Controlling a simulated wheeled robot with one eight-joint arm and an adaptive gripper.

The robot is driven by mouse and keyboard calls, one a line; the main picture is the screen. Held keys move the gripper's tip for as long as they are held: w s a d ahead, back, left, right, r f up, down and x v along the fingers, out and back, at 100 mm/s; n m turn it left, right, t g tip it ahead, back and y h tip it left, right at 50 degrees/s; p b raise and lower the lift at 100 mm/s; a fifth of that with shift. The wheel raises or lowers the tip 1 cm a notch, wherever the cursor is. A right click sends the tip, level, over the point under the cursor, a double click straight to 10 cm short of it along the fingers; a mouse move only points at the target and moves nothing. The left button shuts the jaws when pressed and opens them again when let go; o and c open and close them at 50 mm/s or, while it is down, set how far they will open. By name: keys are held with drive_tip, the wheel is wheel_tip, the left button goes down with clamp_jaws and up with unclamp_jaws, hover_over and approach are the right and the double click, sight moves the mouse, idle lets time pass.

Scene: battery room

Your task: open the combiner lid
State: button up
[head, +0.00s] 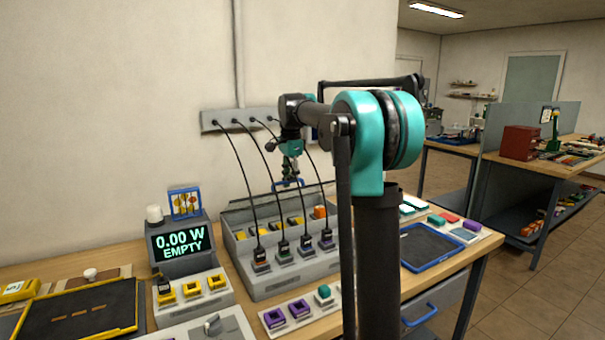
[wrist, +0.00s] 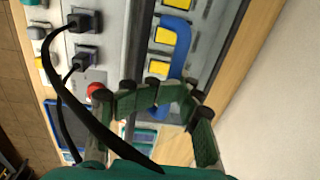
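The combiner is a grey box (head: 297,287) on the bench, with black cables plugged into its front. Yellow, black and orange modules show in its rear bay. A blue handle (head: 277,185) stands at the back of that bay, which I take to be the lid's handle; it also shows in the wrist view (wrist: 177,28) over the yellow modules. My gripper (head: 290,172) points down at this handle; in the wrist view its green fingers (wrist: 157,97) bend inward across the handle's lower part. Whether they grip it is hidden.
Black cables (head: 241,178) run from a wall strip (head: 212,121) to the combiner, and one crosses close to my gripper. A display (head: 178,243) reading 0.00 W EMPTY stands left. A blue-rimmed tray (head: 432,247) lies right. The wall is close behind.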

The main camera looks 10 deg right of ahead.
drive_tip(key=s+d+f+t, duration=0.1)
drive_tip(key=s+f, duration=0.3)
drive_tip(key=f, duration=0.3)
drive_tip(key=s+r, duration=0.2)
drive_tip(key=r, duration=0.4)
drive_tip(key=s+d+r+n, duration=0.1)
drive_tip(key=s+r, duration=0.2)
drive_tip(key=r, duration=0.4)
drive_tip(key=shift+s+d+r+t, duration=0.15)
drive_tip(key=shift+s+r+t, duration=0.05)
drive_tip(key=shift+s+t, duration=0.15)
